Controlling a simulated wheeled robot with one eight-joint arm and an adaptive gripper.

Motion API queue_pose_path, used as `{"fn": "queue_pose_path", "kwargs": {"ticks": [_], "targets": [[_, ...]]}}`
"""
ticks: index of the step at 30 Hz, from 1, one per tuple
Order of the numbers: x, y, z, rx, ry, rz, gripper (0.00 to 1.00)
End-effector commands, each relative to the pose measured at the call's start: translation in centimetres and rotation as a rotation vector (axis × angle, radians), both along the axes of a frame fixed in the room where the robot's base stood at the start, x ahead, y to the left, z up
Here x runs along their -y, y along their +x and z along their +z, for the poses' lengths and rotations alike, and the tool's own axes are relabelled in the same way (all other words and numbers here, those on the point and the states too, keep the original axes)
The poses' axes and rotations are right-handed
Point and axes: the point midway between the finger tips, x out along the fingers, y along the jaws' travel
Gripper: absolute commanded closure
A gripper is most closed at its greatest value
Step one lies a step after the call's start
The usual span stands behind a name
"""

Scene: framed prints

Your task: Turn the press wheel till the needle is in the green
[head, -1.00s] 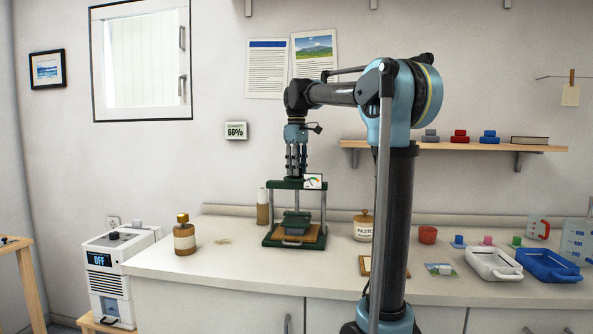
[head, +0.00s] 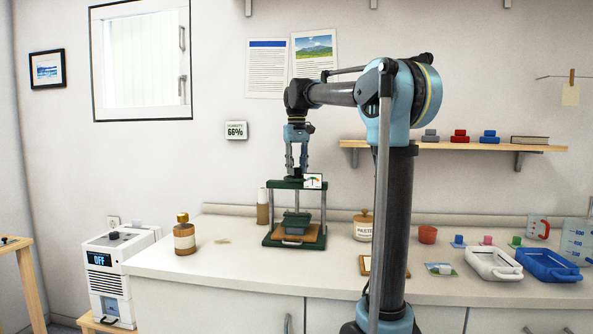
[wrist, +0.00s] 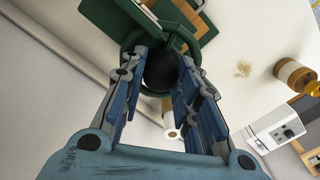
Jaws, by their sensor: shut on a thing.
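The green press (head: 284,184) stands on the counter, with a wooden base board (head: 312,236) and a green block (head: 296,219) between its posts. My gripper (head: 295,172) points straight down over the press top and is shut on the press wheel. In the wrist view the fingers of my gripper (wrist: 163,60) sit at either side of the wheel's dark hub, within the green wheel rim (wrist: 206,34). The gauge (head: 313,181) on the press front has a white face with coloured marks. Its needle is too small to read surely.
A paste jar (head: 363,228) is to the right. White (head: 493,265) and blue (head: 548,267) trays lie farther right. Bare counter surrounds the press front.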

Motion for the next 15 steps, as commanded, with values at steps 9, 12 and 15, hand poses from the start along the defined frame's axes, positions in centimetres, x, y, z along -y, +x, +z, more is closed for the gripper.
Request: {"fn": "queue_pose_path", "kwargs": {"ticks": [9,12,15], "targets": [[0.08,0.26,0.10,0.005,-0.001,-0.085,0.95],[0.07,0.27,0.11,0.006,-0.001,-0.091,0.95],[0.07,0.27,0.11,0.006,-0.001,-0.092,0.95]]}}
